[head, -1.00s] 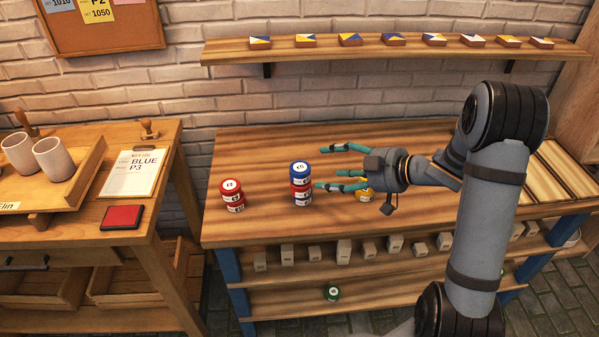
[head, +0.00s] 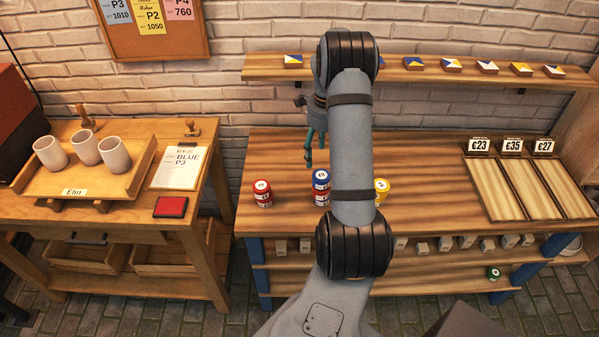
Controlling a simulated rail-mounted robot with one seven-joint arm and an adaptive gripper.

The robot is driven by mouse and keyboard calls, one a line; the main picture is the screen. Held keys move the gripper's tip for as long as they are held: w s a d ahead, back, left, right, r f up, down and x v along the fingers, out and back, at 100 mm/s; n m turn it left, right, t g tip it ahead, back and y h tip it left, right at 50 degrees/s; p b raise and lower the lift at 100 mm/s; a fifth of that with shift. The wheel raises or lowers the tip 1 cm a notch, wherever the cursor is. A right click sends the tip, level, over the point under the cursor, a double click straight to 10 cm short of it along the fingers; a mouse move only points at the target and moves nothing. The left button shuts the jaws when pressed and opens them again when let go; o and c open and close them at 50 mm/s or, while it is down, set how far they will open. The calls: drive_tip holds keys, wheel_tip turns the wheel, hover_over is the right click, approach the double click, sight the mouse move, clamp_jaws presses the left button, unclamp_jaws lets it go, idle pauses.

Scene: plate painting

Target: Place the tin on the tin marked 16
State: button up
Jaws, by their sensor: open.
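A red tin stack (head: 262,193) stands at the left of the workbench. To its right is a stack with a blue tin (head: 321,180) on top and red below. A yellow tin (head: 382,188) stands further right, partly covered by my arm. The numbers on the tins are too small to read. My gripper (head: 308,160) has teal fingers pointing down, open and apparently empty, and appears above and behind the blue-topped stack. My arm hides part of the gripper and bench.
A green tin (head: 494,272) sits low at the right, near the lower shelf. Wooden panels (head: 533,190) with price cards occupy the bench's right side. A wall shelf (head: 415,75) carries small painted blocks. The left table (head: 120,240) holds cups, a clipboard and a red pad.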

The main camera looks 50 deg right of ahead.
drive_tip(key=p, duration=0.1)
hover_over(321, 174)
drive_tip(key=f, duration=0.4)
drive_tip(key=shift+s+a+f, duration=0.15)
drive_tip(key=shift+s+a, duration=0.2)
drive_tip(key=shift+s, duration=0.05)
drive_tip(key=f+p, duration=0.2)
drive_tip(key=f, duration=0.1)
drive_tip(key=f+p, duration=0.1)
drive_tip(key=shift+w+d+f, duration=0.2)
drive_tip(key=shift+d+f, duration=0.1)
drive_tip(key=shift+f, duration=0.6)
drive_tip(key=c, duration=0.3)
drive_tip(key=c, duration=1.1)
drive_tip(key=shift+w+r, duration=0.1)
drive_tip(key=shift+c, duration=0.3)
